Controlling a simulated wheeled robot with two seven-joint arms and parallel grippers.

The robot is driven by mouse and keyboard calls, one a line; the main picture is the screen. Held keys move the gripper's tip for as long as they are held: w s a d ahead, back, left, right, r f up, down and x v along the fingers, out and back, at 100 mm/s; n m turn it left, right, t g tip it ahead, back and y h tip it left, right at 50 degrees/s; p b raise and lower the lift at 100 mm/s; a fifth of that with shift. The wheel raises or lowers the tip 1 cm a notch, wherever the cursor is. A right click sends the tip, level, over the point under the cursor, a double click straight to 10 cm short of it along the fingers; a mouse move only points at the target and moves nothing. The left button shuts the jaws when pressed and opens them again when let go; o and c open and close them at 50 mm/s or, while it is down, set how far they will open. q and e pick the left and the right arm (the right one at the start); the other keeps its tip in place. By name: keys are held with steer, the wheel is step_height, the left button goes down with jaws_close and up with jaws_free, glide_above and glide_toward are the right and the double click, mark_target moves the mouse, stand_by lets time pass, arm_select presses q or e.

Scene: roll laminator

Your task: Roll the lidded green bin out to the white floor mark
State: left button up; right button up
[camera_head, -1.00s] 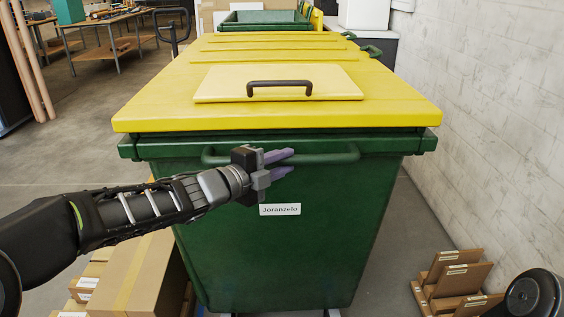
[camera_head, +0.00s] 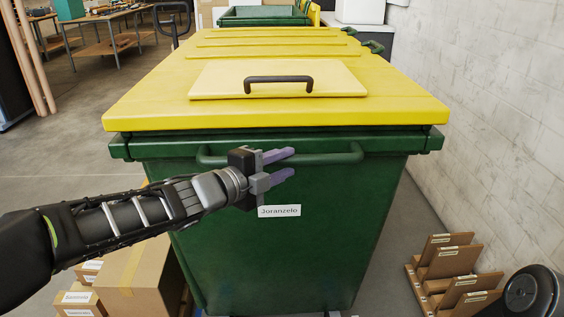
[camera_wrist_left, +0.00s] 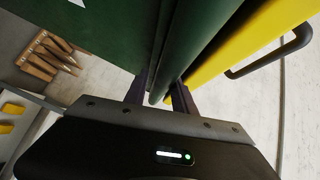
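The green bin (camera_head: 275,250) with its closed yellow lid (camera_head: 280,115) stands upright in front of me. A label reading "Joranzelo" (camera_head: 279,211) is on its front. A green bar handle (camera_head: 330,156) runs across the front below the lid. My left gripper (camera_head: 281,166) is at this handle, left of its middle, fingers spread apart. In the left wrist view the green bar (camera_wrist_left: 166,72) lies between the two fingers, with a gap visible; contact cannot be told. My right gripper is out of view. No white floor mark can be made out.
Cardboard boxes (camera_head: 130,280) stand close at the bin's left. A wooden rack (camera_head: 450,275) stands on the floor at the right, by the pale wall (camera_head: 500,120). Another green bin (camera_head: 263,15) is behind. Workbenches (camera_head: 105,25) stand far left, with open floor before them.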

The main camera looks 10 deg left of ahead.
arm_select(q)
steer(key=o, duration=0.3)
steer(key=shift+o, duration=0.2)
steer(key=shift+a+r, duration=0.1)
steer(key=shift+s+a+r, duration=0.1)
steer(key=shift+s+a, duration=0.05)
steer(key=shift+s, duration=0.1)
steer(key=f+p+v, duration=0.1)
steer(key=v, duration=0.6)
steer(key=shift+r, duration=0.35)
steer(key=shift+s, duration=0.1)
